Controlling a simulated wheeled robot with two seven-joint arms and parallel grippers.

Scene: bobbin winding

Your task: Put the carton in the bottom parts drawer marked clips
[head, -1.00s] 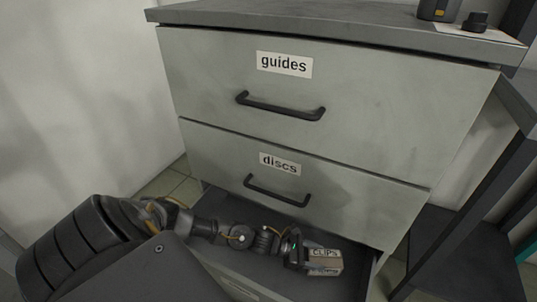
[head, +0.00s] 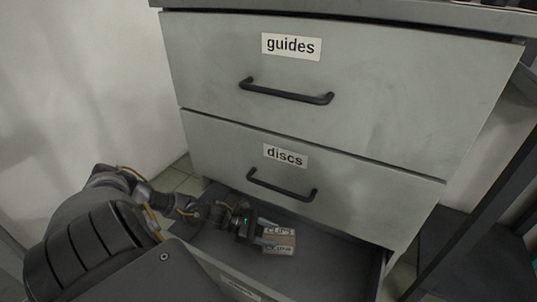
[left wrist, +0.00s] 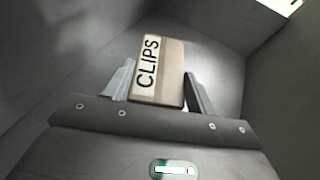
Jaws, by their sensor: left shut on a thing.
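The carton (head: 280,241) is a small tan box with white labels reading CLIPS. My left gripper (head: 266,234) is shut on it, inside the open bottom drawer (head: 335,264). In the left wrist view the carton (left wrist: 160,70) sits between the two fingers of the gripper (left wrist: 158,88). I cannot tell whether the carton touches the drawer floor. The bottom drawer's front label (head: 240,287) is too steep and cut off to read. My right gripper is not in view.
Above the open drawer are two shut drawers, marked guides (head: 292,46) and discs (head: 286,155), with black handles. The drawer floor right of the carton is clear. A dark frame (head: 480,200) stands at the right, a pale wall (head: 80,90) at the left.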

